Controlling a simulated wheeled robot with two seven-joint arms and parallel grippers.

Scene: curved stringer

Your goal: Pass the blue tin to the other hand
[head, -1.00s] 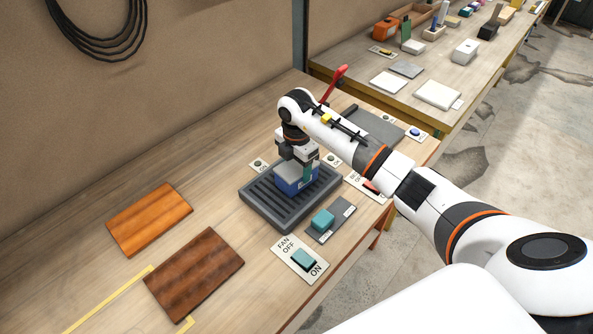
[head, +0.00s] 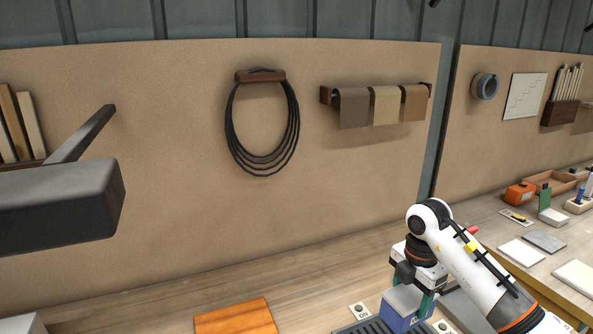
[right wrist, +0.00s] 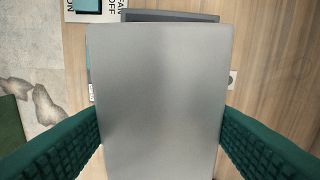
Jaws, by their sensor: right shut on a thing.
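In the right wrist view, the flat grey lid (right wrist: 160,95) fills the middle between the two green fingers. The tin is over the dark ribbed tray (head: 366,327); I cannot tell whether it touches it. My left gripper is not in view.
An orange-brown board (head: 236,318) lies on the bench left of the tray. A dark blocky thing on a bar (head: 60,205) juts in at the left. A coiled black cable (head: 262,125) hangs on the wall. Switch plates (head: 359,311) are near the tray.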

